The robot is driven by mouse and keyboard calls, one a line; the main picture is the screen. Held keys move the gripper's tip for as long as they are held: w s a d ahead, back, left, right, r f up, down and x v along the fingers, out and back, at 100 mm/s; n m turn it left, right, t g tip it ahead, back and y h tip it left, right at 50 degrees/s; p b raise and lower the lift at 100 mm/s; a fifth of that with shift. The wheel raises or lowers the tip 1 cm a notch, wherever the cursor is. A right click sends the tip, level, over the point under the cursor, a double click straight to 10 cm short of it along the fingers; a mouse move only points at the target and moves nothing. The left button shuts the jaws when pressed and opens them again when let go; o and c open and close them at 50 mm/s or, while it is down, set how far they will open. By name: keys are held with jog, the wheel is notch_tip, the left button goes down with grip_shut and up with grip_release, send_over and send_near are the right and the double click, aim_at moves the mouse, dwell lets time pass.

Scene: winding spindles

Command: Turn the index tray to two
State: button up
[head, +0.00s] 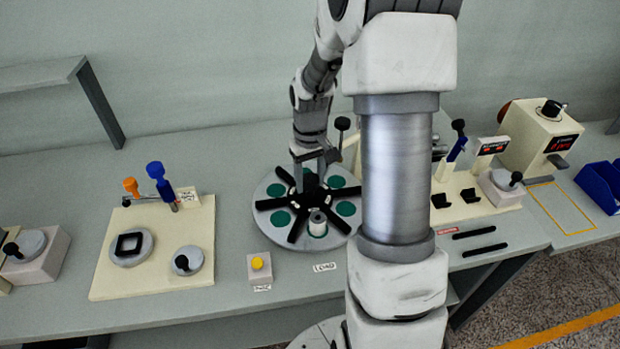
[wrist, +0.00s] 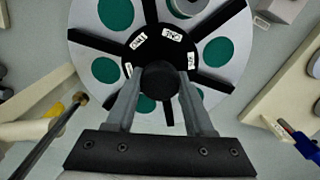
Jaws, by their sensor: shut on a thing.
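The index tray (head: 262,188) is a round pale disc with black spokes and green circles between them; it fills the upper middle of the wrist view (wrist: 82,25). A small pale cylinder (head: 318,221) stands in the front sector, towards the LOAD label (head: 325,267). White tags (wrist: 173,31) sit on the black hub; their lettering is too small to read surely. My gripper (head: 310,178) points down over the hub. In the wrist view its fingers (wrist: 158,90) are shut on the round black centre knob (wrist: 159,77).
A box with a yellow button (head: 257,263) stands at the tray's front left. A cream board (head: 110,285) with orange and blue handles is to the left. A cream fixture (head: 480,205) stands right, partly behind my arm. A black-knobbed lever (head: 342,124) rises behind the tray.

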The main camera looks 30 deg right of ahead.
grip_shut()
jog(key=shift+m, duration=0.5)
jog(key=shift+m+b, duration=0.3)
jog(key=shift+m, duration=2.1)
jog(key=shift+m+p, duration=0.3)
jog(key=shift+m, duration=2.8)
jog(key=o, duration=1)
grip_release()
